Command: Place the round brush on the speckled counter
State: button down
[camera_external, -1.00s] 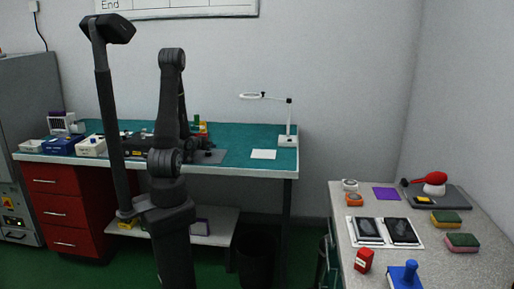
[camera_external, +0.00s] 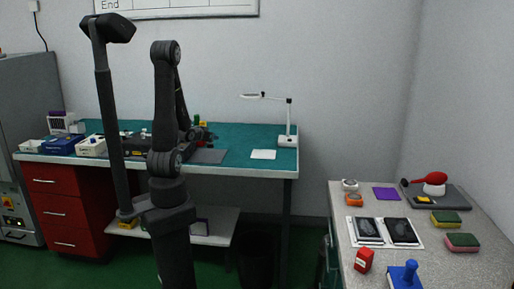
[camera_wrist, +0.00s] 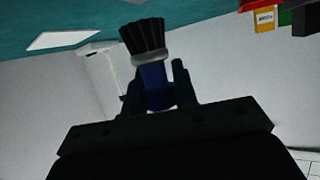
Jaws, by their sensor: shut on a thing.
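The round brush (camera_wrist: 153,80) has black bristles, a silver band and a blue handle. My gripper (camera_wrist: 158,73) is shut on its blue handle in the wrist view, with the bristles pointing away from the gripper. In the external view my gripper is small and dark over the green bench, and the brush cannot be made out there. The speckled counter (camera_external: 346,262) is grey and stands at the right of the external view, well apart from my gripper.
The counter holds a white tray with two dark panels (camera_external: 403,231), sponges (camera_external: 462,242), a blue stamp (camera_external: 405,275), a red block (camera_external: 364,261) and a purple pad (camera_external: 386,194). A magnifier lamp (camera_external: 288,120) stands on the green bench (camera_external: 232,138). Bins (camera_external: 62,144) sit at its left.

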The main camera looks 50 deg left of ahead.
jog(key=d+r, duration=0.5)
jog(key=d, duration=0.4)
jog(key=w+d+f+m+h, duration=0.2)
jog(key=w+d+m+h, duration=0.2)
jog(key=w+d, duration=0.3)
jog(key=w+d+f+m+h, duration=0.3)
jog(key=w+d+h, duration=0.2)
jog(key=w, duration=0.8)
jog(key=d, duration=0.3)
jog(key=shift+w+f+m, duration=0.3)
jog(key=shift+m, duration=0.1)
jog(key=shift+d+t, duration=0.15)
jog(key=shift+t, duration=0.15)
